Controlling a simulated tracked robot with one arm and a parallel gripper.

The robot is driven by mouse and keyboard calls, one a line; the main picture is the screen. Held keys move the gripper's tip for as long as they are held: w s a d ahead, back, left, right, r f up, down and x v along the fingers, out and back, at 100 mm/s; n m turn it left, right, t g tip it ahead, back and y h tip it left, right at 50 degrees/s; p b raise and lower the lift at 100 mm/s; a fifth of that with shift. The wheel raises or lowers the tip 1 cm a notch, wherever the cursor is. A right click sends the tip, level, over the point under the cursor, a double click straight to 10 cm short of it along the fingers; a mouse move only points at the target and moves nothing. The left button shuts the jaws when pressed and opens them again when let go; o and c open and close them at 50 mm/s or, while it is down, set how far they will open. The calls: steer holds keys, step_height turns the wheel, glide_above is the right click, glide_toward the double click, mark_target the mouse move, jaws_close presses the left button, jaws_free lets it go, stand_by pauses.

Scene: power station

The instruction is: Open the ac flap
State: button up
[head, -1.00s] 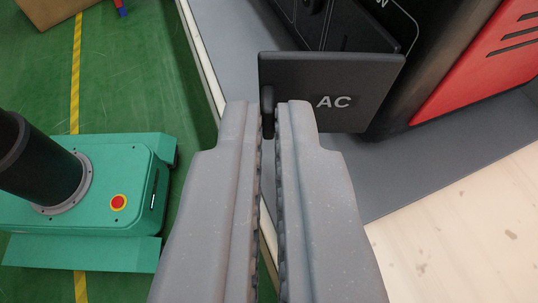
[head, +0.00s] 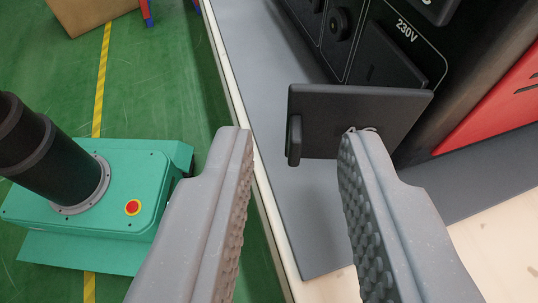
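The AC flap (head: 375,108) is a dark grey plate with a small handle (head: 294,140) at its left edge. It stands out from the black front of the power station (head: 430,60), swung open. Its AC lettering is mostly hidden behind my right finger; only a trace shows. My gripper (head: 290,138) is open, with one finger left of the handle and the other in front of the flap's lower middle. The handle is between the fingertips, and nothing is gripped. I cannot tell whether the right finger touches the flap.
The power station has a red side panel (head: 505,95) and stands on a grey mat (head: 265,75) on a pale table (head: 510,240). Green floor lies left of the table edge. My teal base (head: 95,225) shows at lower left. A cardboard box (head: 90,12) is at upper left.

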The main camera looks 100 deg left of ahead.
steer(key=shift+r, duration=0.1)
step_height(320, 180, up, 3)
steer(key=p, duration=0.4)
steer(key=shift+r, duration=0.2)
steer(key=s+a, duration=0.3)
steer(key=s, duration=0.4)
steer(key=s+a+r+b, duration=0.1)
steer(key=s+a, duration=0.1)
steer(key=s, duration=0.6)
steer(key=shift+a+r, duration=0.15)
steer(key=shift+a, duration=0.25)
